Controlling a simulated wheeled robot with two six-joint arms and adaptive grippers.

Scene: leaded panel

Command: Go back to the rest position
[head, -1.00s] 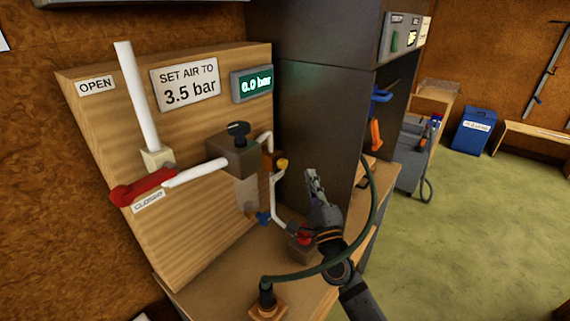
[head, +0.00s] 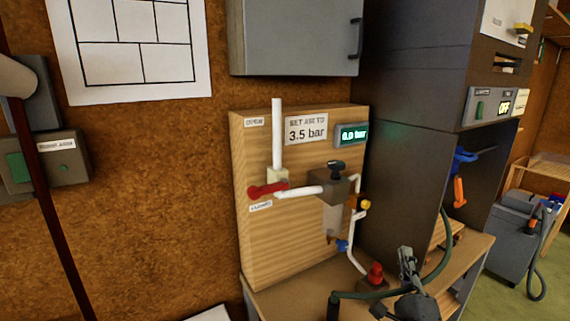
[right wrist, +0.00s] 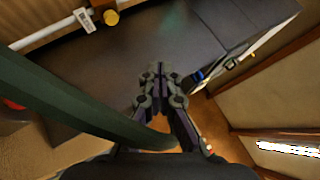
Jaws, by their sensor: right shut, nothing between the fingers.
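My right gripper (head: 406,262) is at the lower right of the head view, in front of the bench and right of the wooden air panel (head: 262,225). In the right wrist view its fingers (right wrist: 158,75) are together with nothing between them. The panel carries a red lever (head: 266,189) lying sideways near the lower label, a black-knobbed regulator (head: 337,170), and a green display (head: 353,134) that reads 0.0 bar. A sign (head: 306,129) says "SET AIR TO 3.5 bar". My left gripper is not in view.
A green hose (head: 400,293) arches across the bench beside my right gripper and crosses close in the right wrist view (right wrist: 80,105). A red knob (head: 375,272) stands left of the gripper. A dark cabinet (head: 400,170) stands behind. A grey wall box (head: 293,38) hangs above the panel.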

